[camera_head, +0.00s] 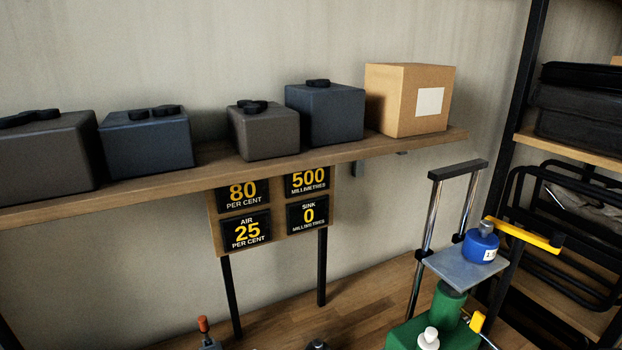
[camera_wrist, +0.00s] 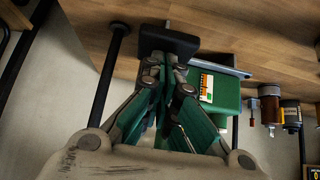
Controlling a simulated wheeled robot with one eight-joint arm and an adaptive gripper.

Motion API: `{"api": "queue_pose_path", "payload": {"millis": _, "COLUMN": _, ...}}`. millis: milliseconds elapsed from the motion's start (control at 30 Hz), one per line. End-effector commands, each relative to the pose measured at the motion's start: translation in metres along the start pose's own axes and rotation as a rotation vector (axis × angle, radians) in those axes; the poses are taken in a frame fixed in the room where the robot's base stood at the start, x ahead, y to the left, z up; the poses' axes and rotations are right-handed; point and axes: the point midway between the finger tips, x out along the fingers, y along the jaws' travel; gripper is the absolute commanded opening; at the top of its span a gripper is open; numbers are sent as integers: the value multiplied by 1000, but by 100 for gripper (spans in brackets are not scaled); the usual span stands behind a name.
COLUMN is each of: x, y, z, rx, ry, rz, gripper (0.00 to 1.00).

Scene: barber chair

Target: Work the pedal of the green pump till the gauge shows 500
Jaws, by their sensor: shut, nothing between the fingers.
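The green pump (camera_head: 436,322) stands at the lower right of the head view, cut off by the frame's bottom. Its grey platform (camera_head: 447,266) carries a blue weight (camera_head: 480,247). The sign board shows 80 per cent, 500 millimetres (camera_head: 308,181), air 25 per cent and sink 0 millimetres (camera_head: 308,214). In the wrist view, my gripper (camera_wrist: 167,68) is shut and empty, its fingertips beside a black block (camera_wrist: 168,41). I cannot tell whether this is the pedal or whether they touch. A green body (camera_wrist: 226,93) lies to its right. My gripper is outside the head view.
A wooden shelf (camera_head: 220,172) with several dark cases and a cardboard box (camera_head: 408,100) runs above the bench. A yellow bar (camera_head: 522,235) juts right beside the weight. A dark rack (camera_head: 513,130) stands at right. The wooden bench top (camera_head: 365,297) has clear room left of the pump.

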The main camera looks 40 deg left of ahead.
Motion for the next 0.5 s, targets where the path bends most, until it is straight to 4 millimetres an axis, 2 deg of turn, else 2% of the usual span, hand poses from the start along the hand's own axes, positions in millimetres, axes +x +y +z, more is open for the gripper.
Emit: {"api": "queue_pose_path", "payload": {"millis": 500, "x": -6, "y": 0, "z": -4, "rx": 0, "ry": 0, "rz": 0, "gripper": 0}}
